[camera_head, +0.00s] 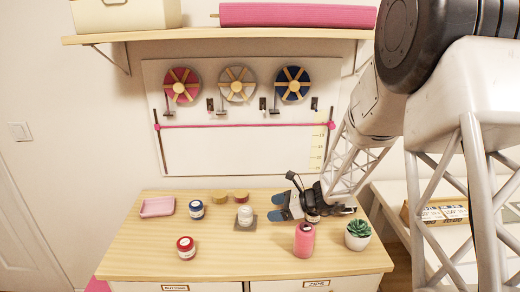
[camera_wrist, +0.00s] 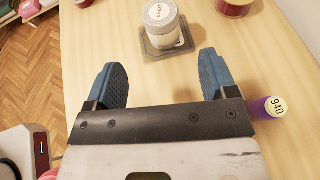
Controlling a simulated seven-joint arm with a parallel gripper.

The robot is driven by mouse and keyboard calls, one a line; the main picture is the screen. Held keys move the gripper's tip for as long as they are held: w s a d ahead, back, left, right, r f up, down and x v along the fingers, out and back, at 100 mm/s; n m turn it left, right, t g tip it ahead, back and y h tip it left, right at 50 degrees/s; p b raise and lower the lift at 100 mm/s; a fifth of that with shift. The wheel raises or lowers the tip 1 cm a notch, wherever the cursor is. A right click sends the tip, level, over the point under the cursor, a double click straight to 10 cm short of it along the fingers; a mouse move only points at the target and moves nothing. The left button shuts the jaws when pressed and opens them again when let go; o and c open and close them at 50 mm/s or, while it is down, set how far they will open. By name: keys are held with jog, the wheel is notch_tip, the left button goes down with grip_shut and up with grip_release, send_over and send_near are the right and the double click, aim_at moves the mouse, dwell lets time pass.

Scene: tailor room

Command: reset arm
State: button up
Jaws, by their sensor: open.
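My gripper (camera_head: 281,207) is open and empty above the right part of the wooden dresser top (camera_head: 150,255). In the wrist view its two blue fingers (camera_wrist: 163,80) are spread wide with only bare wood between them. A white-lidded jar (camera_head: 245,215) stands on a dark square coaster (camera_head: 247,226), left of my fingertips; in the wrist view the jar (camera_wrist: 162,22) is beyond the fingers, not touched. A purple spool marked 940 (camera_wrist: 268,107) lies or stands beside the right finger in the wrist view; I cannot tell which.
A pink spool (camera_head: 305,240) and a potted succulent (camera_head: 358,236) stand close in front of my gripper. A red jar (camera_head: 186,248), a blue jar (camera_head: 197,209) and a pink tray (camera_head: 157,207) are on the left. A shelf (camera_head: 215,34) and ribbon reels (camera_head: 237,84) are above. The front middle is clear.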

jog(key=s+d+r+n+h, duration=0.2)
jog(key=s+r+n+h, duration=0.2)
jog(key=s+r+n, duration=0.55)
jog(key=s+d+r+n+h, duration=0.2)
jog(key=s+r+n+h, duration=0.25)
jog(key=s+r, duration=1.05)
jog(key=s+d+r+n+t+h, duration=0.1)
jog(key=s+d+r+n+h, duration=0.15)
jog(key=s, duration=0.55)
jog(key=s+d+r+n+t+h, duration=0.1)
jog(key=s+d+n+t+h, duration=0.2)
jog(key=s, duration=0.4)
notch_tip(320, 180, down, 9)
jog(key=w+g, duration=0.1)
jog(key=g, duration=0.3)
jog(key=shift+w+d+n+y, duration=0.25)
jog(key=shift+n+y, duration=0.15)
jog(key=shift+n, duration=0.05)
